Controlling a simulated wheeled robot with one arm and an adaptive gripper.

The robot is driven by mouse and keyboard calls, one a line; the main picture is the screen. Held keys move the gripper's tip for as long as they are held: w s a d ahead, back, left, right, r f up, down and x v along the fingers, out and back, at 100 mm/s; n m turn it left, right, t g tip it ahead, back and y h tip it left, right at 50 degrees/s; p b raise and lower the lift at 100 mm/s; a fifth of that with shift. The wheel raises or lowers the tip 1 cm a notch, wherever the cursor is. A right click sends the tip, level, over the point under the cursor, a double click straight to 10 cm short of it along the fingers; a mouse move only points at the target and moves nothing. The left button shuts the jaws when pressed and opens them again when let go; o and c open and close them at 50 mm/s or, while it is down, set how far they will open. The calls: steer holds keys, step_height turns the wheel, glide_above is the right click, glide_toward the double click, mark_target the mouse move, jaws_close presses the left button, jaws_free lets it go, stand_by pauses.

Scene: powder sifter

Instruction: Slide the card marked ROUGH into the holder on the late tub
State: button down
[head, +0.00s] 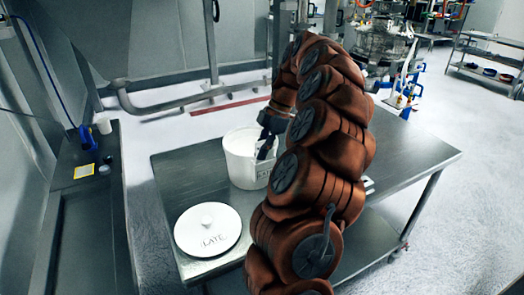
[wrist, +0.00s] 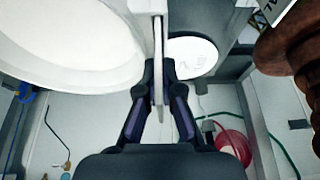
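A round white lid with a knob, marked LATE (head: 208,229), is at the table's front left. I cannot tell whether a tub is under it. An open white tub (head: 240,158) with pale contents stands behind it, with partly hidden lettering on its front. In the wrist view the tub (wrist: 75,40) fills the upper left. My gripper (head: 266,150) is at the tub's right front side. In the wrist view my gripper (wrist: 159,75) is shut on a thin pale card (wrist: 158,35), seen edge-on beside the tub wall. Its marking is hidden.
The steel table (head: 420,152) is bare at its right end. My arm hides part of its middle. A side bench (head: 90,225) at the left carries a yellow-edged square (head: 84,171) and a blue item (head: 87,137). Pipes and a steel machine stand behind.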

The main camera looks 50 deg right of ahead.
steer(key=shift+f+b, duration=0.4)
steer(key=shift+f, duration=0.15)
steer(key=c, duration=1.2)
jaws_free()
steer(key=shift+c, duration=0.2)
steer(key=shift+r, duration=0.1)
steer(key=shift+v, duration=3.6)
